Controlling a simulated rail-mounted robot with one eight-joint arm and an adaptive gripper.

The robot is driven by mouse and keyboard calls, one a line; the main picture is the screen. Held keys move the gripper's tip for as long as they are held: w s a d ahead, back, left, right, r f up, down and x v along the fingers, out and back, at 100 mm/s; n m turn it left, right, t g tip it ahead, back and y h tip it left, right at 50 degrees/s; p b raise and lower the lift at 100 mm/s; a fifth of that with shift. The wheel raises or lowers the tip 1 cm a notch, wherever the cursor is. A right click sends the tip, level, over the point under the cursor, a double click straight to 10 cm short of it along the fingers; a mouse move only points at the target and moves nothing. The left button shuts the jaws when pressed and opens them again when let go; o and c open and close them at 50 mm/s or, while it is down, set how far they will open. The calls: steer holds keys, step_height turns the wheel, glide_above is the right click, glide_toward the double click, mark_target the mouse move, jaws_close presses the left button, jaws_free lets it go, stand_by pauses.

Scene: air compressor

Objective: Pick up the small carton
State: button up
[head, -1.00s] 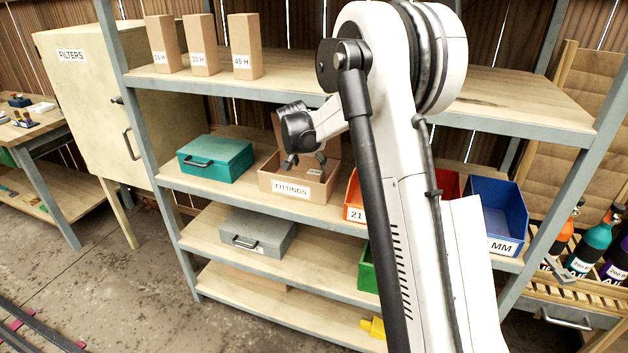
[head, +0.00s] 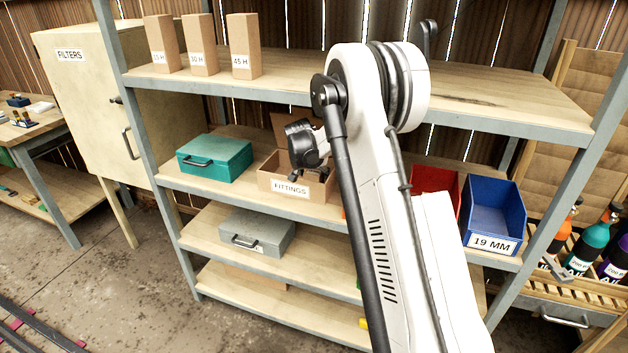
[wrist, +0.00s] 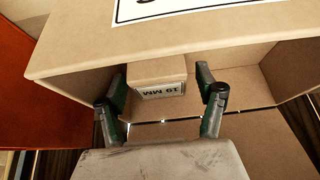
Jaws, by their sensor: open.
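The small carton (wrist: 157,73) is a brown box with a label reading 19 MM, upside down in the wrist view. It lies inside the open cardboard box labelled FITTINGS, whose rim shows in the head view (head: 283,187) and the wrist view (wrist: 60,62). My gripper (wrist: 162,92) is open, with one finger on each side of the carton and visible gaps between. In the head view my gripper (head: 310,170) reaches down into the FITTINGS box. The carton is hidden there.
A teal case (head: 215,158) stands left of the FITTINGS box. Red (head: 434,182) and blue (head: 492,212) bins stand to the right on the same shelf. The upper shelf (head: 500,95) overhangs, with labelled tall cartons (head: 243,47) on its left. A grey case (head: 257,232) is below.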

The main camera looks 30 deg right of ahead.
steer(key=c, duration=1.3)
steer(key=shift+r, duration=0.15)
